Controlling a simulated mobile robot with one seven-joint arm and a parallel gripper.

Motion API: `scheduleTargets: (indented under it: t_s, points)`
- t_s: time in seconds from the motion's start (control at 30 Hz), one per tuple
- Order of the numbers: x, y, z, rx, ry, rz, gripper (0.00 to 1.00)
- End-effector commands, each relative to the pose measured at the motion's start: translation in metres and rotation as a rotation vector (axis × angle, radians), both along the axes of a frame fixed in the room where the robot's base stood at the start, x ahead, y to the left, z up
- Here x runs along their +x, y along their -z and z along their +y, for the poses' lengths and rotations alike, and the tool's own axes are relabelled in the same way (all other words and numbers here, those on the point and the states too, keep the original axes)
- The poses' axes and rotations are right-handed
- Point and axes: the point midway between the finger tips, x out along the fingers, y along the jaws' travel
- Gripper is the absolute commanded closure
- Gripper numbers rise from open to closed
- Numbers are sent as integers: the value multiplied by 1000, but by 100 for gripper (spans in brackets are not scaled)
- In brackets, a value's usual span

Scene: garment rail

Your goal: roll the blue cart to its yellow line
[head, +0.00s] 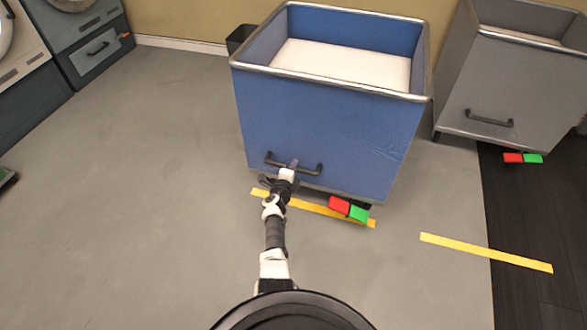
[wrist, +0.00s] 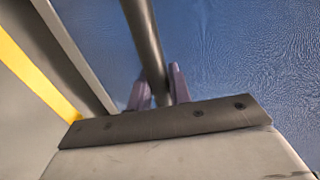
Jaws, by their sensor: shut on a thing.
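The blue cart (head: 325,125) stands in the middle of the head view, open-topped with a pale inside. Its dark bar handle (head: 308,168) is low on the front face. My gripper (head: 291,165) is shut on this handle; in the wrist view both fingers (wrist: 158,88) sit either side of the dark bar (wrist: 145,40). A yellow line (head: 318,208) lies on the floor along the cart's front lower edge, partly hidden by my arm and the cart's pedals. It also shows at the left of the wrist view (wrist: 35,75).
Red and green pedals (head: 348,209) stick out at the blue cart's lower right front. A grey cart (head: 510,90) stands at the right, with another yellow line (head: 487,253) before it. Machines (head: 85,40) stand at the upper left.

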Motion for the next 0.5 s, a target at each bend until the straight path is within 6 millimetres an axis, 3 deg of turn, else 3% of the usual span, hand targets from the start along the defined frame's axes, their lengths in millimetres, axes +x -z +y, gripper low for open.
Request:
scheduleTargets:
  t_s: [0.4, 0.43, 0.5]
  points:
    - [0, 0, -1, 1, 2, 0, 100]
    - [0, 0, -1, 1, 2, 0, 78]
    - [0, 0, -1, 1, 2, 0, 68]
